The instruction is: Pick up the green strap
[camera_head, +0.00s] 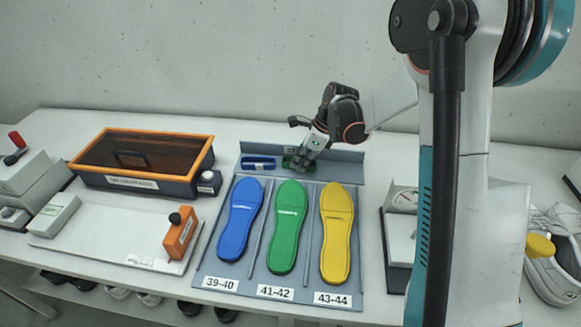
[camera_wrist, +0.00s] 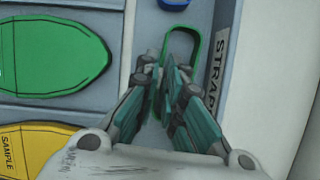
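The green strap (camera_wrist: 193,36) is a loop lying in the narrow tray section marked "STRAP", above the insoles. In the head view, the strap (camera_head: 291,161) shows only in part behind my gripper. My gripper (camera_head: 303,163) points down over it. In the wrist view, my gripper's teal fingers (camera_wrist: 163,70) overlap the lower part of the loop and hide it. The fingertips are close together, with a narrow gap between the fingers. Whether they pinch the strap cannot be told.
A blue strap (camera_head: 258,163) lies to the left in the same section. Blue (camera_head: 240,220), green (camera_head: 288,228) and yellow (camera_head: 336,232) insoles fill the lanes below. A raised back panel (camera_head: 345,165) stands behind the straps. An orange-rimmed box (camera_head: 205,150) stands at left.

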